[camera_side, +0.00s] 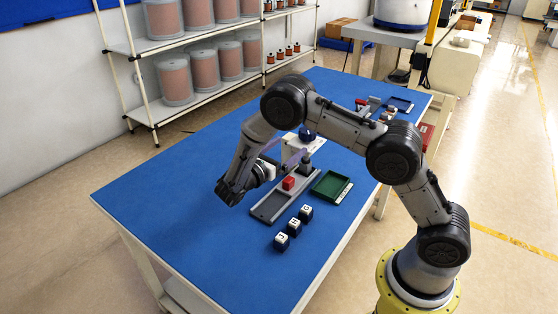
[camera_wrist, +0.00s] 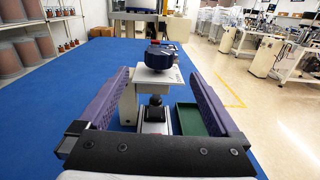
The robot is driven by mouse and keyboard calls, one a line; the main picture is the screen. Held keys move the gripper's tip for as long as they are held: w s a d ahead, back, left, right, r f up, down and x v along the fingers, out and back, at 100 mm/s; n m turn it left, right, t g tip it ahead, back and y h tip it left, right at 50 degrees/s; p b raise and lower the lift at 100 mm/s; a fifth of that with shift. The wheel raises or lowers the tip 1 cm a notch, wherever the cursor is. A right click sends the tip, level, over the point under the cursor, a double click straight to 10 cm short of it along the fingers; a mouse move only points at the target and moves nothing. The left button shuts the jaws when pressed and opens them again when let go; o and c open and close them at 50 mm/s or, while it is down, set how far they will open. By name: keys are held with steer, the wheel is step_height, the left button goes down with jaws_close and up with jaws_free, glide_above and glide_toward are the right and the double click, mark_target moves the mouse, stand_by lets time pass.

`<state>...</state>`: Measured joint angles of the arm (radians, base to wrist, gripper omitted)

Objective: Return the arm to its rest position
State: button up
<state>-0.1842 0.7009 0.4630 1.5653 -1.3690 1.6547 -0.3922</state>
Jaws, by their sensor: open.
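My gripper (camera_side: 290,160) is in the air over the middle of the blue table, held out level by my bent arm. In the wrist view my gripper (camera_wrist: 157,76) has its two purple fingers wide apart, with nothing held between them. Past the fingers stands a white stand (camera_wrist: 136,98) with a dark blue round part (camera_wrist: 161,55) on top.
On the blue table (camera_side: 180,190), a red block (camera_side: 288,183) sits on a grey tray (camera_side: 266,210) beside a green tray (camera_side: 325,186). Three lettered cubes (camera_side: 294,227) stand in a row nearer the front. The table's left part is clear. Shelves (camera_side: 205,95) stand behind.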

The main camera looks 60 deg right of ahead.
steer(key=s+d+r+m+g+y, duration=0.1)
steer(key=s+r+m, duration=0.1)
steer(key=r, duration=0.5)
steer(key=s+d+r+m+g+y, duration=0.1)
steer(key=s+r+m, duration=0.15)
steer(key=r, duration=0.35)
steer(key=s+r+m+y, duration=0.5)
steer(key=s, duration=0.5)
steer(key=s+a+m+t+y, duration=0.4)
steer(key=s+a+y, duration=0.15)
steer(key=s, duration=0.45)
steer(key=s+a+f+m+t+y, duration=0.1)
steer(key=a+f+m+t+y, duration=0.1)
steer(key=a, duration=0.3)
steer(key=s+a+f+m+t+y, duration=0.1)
steer(key=a+f+m+t+y, duration=0.1)
steer(key=a, duration=0.3)
steer(key=shift+a+y, duration=0.25)
steer(key=shift+y, duration=0.5)
